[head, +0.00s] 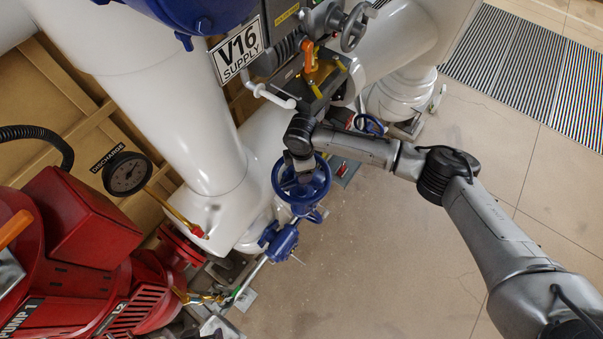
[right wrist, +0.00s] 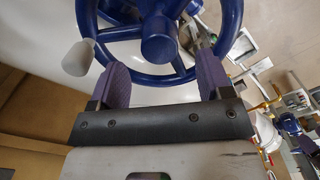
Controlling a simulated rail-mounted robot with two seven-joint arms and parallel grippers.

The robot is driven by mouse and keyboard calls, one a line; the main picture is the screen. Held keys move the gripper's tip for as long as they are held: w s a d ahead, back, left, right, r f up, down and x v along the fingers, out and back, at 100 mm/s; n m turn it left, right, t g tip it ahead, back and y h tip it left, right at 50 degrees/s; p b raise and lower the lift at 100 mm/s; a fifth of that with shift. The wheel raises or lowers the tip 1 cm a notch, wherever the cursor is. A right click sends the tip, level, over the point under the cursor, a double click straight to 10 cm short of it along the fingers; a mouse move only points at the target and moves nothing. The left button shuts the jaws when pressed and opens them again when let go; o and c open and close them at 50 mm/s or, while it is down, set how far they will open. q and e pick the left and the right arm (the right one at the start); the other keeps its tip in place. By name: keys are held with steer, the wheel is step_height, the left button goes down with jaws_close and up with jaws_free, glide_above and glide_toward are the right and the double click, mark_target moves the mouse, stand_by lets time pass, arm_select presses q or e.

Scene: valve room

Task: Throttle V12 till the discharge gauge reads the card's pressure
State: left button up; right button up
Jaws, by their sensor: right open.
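A blue handwheel (head: 301,184) sits on a valve on the white pipework in the head view. It also shows in the right wrist view (right wrist: 158,38), with a grey knob (right wrist: 78,58) on its rim at left. No V12 label is readable on it. My right gripper (head: 302,174) is over the wheel. In the right wrist view its purple fingers (right wrist: 163,72) are apart at the near rim; I cannot tell whether they touch it. The round black discharge gauge (head: 127,174) stands at left, its reading too small to tell. I see no pressure card. My left gripper is out of view.
The red pump (head: 85,250) fills the lower left. A sign reading V16 SUPPLY (head: 237,50) hangs above, beside a grey valve actuator with a grey handwheel (head: 354,27). An orange lever (head: 309,56) is near my right arm. Open floor (head: 390,260) lies at lower right.

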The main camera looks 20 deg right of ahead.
steer(key=shift+f+b, duration=0.95)
steer(key=shift+f, duration=1.45)
steer(key=shift+d+f, duration=0.1)
steer(key=shift+f, duration=0.15)
